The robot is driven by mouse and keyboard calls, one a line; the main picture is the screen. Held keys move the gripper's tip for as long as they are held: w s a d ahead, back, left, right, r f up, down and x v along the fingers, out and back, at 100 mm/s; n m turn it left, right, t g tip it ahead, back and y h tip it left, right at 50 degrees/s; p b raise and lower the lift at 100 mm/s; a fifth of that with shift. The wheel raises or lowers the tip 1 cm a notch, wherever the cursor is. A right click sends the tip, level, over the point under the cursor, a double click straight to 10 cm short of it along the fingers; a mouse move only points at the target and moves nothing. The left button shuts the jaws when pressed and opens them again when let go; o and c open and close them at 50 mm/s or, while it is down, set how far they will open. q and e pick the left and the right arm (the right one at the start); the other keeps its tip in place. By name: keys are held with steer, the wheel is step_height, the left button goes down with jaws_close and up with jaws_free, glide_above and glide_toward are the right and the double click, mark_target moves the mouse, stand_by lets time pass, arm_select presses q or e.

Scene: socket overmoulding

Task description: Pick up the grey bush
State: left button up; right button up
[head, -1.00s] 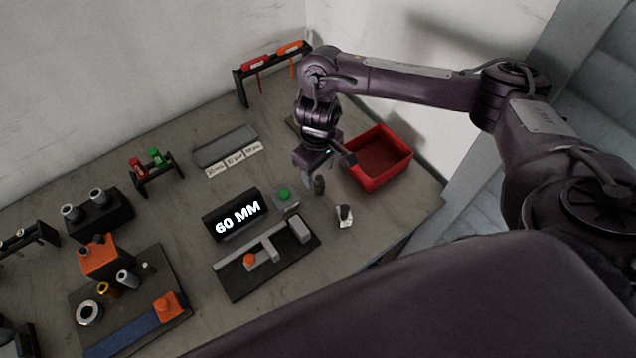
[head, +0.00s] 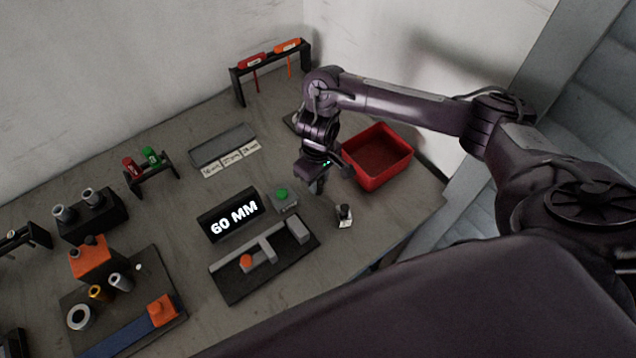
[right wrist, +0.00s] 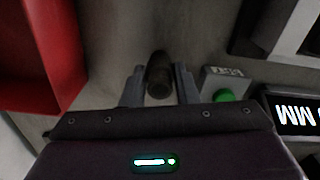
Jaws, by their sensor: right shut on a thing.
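The grey bush (right wrist: 159,75) is a dark grey cylinder between the two fingers of my right gripper (right wrist: 160,88) in the right wrist view. The right gripper is shut on it, with one finger on each side. In the head view my right gripper (head: 316,187) points down, low over the bench, between the green button and the red bin. There the bush is mostly hidden by the fingers, and I cannot tell whether it touches the bench. My left gripper is not in view.
A red bin (head: 400,174) stands right of the gripper. A green-button box (head: 284,203), a 60 MM display (head: 229,222) and a measuring fixture (head: 228,288) stand to its left and front.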

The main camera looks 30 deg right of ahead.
jaws_close()
steer(key=shift+r, duration=0.1)
